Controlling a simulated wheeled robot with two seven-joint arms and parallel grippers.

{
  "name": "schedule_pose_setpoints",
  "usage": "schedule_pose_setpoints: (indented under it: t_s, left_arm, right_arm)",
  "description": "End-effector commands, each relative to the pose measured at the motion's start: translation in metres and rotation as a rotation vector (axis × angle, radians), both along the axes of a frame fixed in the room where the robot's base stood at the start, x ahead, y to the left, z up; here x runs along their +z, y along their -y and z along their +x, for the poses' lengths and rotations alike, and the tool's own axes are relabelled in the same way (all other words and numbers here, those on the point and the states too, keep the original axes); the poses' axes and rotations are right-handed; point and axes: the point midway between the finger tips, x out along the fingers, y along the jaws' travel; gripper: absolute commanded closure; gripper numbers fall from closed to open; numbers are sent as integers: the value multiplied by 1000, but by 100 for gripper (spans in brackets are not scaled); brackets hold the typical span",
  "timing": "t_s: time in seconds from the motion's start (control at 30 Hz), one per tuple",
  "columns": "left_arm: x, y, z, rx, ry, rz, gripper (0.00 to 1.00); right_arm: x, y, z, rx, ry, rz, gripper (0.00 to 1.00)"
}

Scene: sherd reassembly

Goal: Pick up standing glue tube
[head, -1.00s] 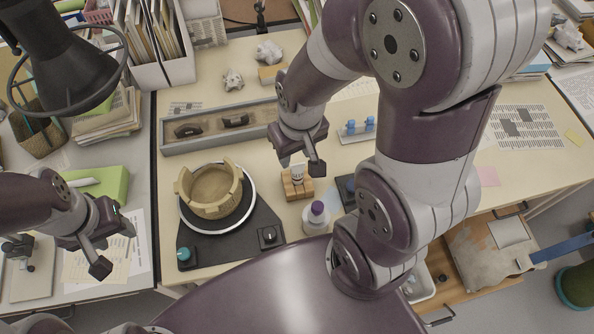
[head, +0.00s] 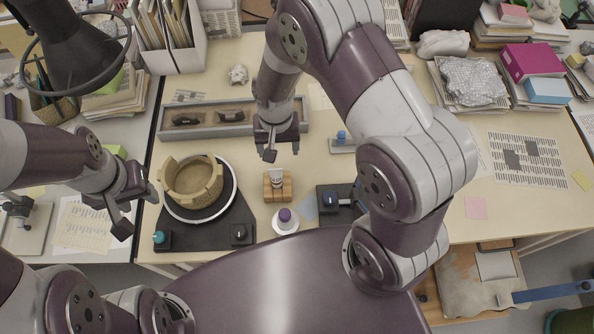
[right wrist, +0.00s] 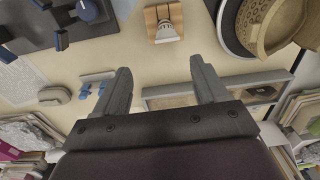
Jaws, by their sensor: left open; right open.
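The glue tube (head: 277,174) is small and white and stands upright in a wooden block (head: 278,192) in the middle of the table. It also shows in the right wrist view (right wrist: 166,33), upper middle, beyond my fingertips. My right gripper (head: 282,151) is open and empty, apart from the tube and just behind it in the head view. Its two spread fingers (right wrist: 160,68) show in the right wrist view with nothing between them. My left gripper (head: 137,212) is open and empty at the left, beside the turntable.
A partly rebuilt bowl (head: 192,181) sits on the turntable (head: 225,203) left of the block. A purple-capped bottle (head: 285,217) stands in front. A dark device with a blue knob (head: 332,199) is to the right. A grey sherd tray (head: 232,128) lies behind.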

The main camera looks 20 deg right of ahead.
Motion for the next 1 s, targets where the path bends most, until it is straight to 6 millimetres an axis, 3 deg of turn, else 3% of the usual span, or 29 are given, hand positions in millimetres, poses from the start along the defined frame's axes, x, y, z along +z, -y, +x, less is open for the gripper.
schedule_pose_setpoints:
  t_s: [0.3, 0.47, 0.7, 0.97, 1.0]
  left_arm:
    - [10, 0, 0, 1, 0, 0, 53]
    - [15, 0, 0, 0, 0, 0, 53]
    - [27, 0, 0, 0, 0, 0, 53]
    - [26, 0, 0, 0, 0, 0, 53]
    - [26, 0, 0, 0, 0, 0, 53]
  right_arm:
    - [-61, 0, -3, -28, -9, -2, 28]
    - [-79, -1, -3, -26, -9, -2, 28]
    - [-121, -3, -3, -25, -8, -2, 28]
    - [-126, -3, -2, -26, -5, -1, 28]
    - [-126, -3, -2, -26, -5, -2, 41]
